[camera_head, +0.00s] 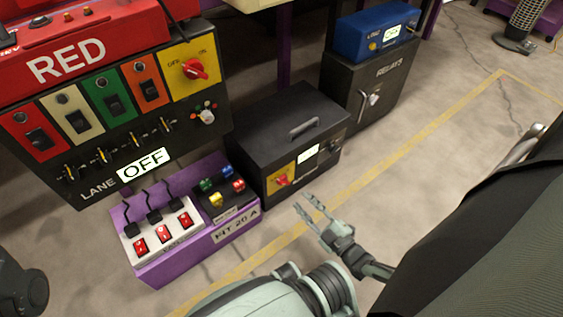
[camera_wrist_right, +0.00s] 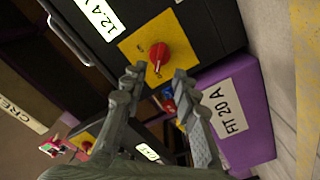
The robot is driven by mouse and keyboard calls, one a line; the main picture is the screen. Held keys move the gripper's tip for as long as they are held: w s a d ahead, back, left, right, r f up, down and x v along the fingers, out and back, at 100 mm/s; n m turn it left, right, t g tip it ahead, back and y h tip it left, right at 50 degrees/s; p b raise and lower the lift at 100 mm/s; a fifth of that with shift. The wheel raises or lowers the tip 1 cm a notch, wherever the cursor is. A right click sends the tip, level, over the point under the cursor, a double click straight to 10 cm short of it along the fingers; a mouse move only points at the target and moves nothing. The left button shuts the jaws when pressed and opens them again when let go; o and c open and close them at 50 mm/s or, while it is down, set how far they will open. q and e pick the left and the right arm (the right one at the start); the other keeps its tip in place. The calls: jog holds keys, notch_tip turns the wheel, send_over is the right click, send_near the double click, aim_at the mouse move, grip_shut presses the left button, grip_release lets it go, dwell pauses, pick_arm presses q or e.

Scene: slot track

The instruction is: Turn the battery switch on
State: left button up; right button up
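The black battery box (camera_head: 290,125) stands on the floor in the middle of the head view. Its front has a white display and a red rotary switch (camera_head: 283,181) on a yellow plate. In the wrist view the red switch (camera_wrist_right: 159,56) sits on its yellow plate (camera_wrist_right: 180,40), beside a display reading 12.4 V. My right gripper (camera_head: 306,205) is open and empty, in front of the box and to the right of the switch. In the wrist view the switch shows just beyond the fingertips, apart from them. My left gripper is not seen.
A purple tray (camera_head: 165,270) marked FIT 20 A holds switches and coloured fuses left of the box. The RED lane panel (camera_head: 115,130) has another red knob (camera_head: 195,70) and an OFF sign. A RELAYS cabinet (camera_head: 350,80) stands behind right.

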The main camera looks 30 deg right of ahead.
aim_at(286, 184)
jog(key=w, duration=0.2)
jog(key=w+b, duration=0.1)
jog(key=w, duration=0.4)
jog(key=shift+w+a, duration=0.1)
jog(key=shift+a, duration=0.25)
grip_shut()
